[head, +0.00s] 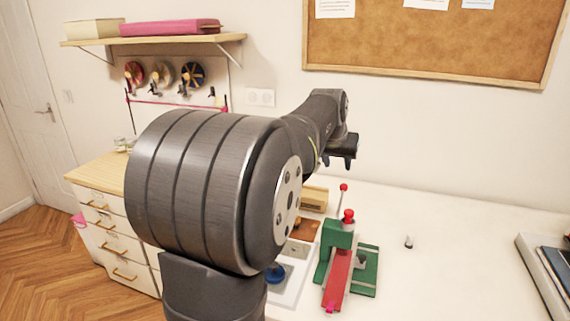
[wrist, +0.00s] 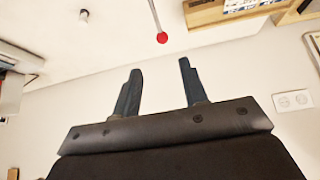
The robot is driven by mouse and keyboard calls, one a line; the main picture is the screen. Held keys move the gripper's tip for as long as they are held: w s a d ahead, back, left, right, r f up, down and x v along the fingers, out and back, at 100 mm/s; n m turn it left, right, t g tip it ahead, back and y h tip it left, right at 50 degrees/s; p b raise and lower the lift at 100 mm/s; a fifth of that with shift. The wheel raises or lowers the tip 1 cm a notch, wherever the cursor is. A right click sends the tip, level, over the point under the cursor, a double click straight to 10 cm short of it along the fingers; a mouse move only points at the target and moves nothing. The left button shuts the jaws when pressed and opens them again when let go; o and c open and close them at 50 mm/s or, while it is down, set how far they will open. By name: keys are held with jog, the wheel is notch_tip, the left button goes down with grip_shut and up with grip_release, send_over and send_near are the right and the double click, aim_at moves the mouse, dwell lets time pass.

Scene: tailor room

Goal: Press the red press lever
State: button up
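A green press (head: 342,238) stands on the white table, with a red bar (head: 337,280) at its front and a red knob (head: 348,216) on top. A thin metal rod with a red ball (head: 343,187) rises behind it; I take this as the press lever. A red ball on a metal rod (wrist: 162,38) also shows in the wrist view, beyond my fingertips and roughly between them. My gripper (head: 340,163) is above and behind the press, apart from the ball. In the wrist view its two fingers (wrist: 158,64) are spread and empty.
A small metal piece (head: 408,242) stands on the table right of the press. Dark flat items (head: 555,270) lie at the right edge. A wooden box (head: 314,197) and a white board (head: 292,285) are left of the press. The table's right middle is clear.

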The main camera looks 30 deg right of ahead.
jog(key=shift+w+d+f+h, duration=0.1)
jog(key=shift+w+f+h, duration=0.2)
jog(key=shift+f, duration=0.05)
grip_shut()
send_near(342, 185)
jog(key=x, duration=0.4)
jog(key=shift+s+d+f, duration=0.1)
jog(key=shift+s+f, duration=0.1)
jog(key=shift+f, duration=0.35)
jog(key=shift+w+d+f, duration=0.4)
jog(key=shift+d+f, duration=0.15)
jog(key=shift+d, duration=0.05)
jog(key=shift+w+d+f+g+y, duration=0.6)
jog(key=shift+w+f+y, duration=0.1)
jog(key=shift+f+y, duration=0.25)
jog(key=shift+x, duration=1.4)
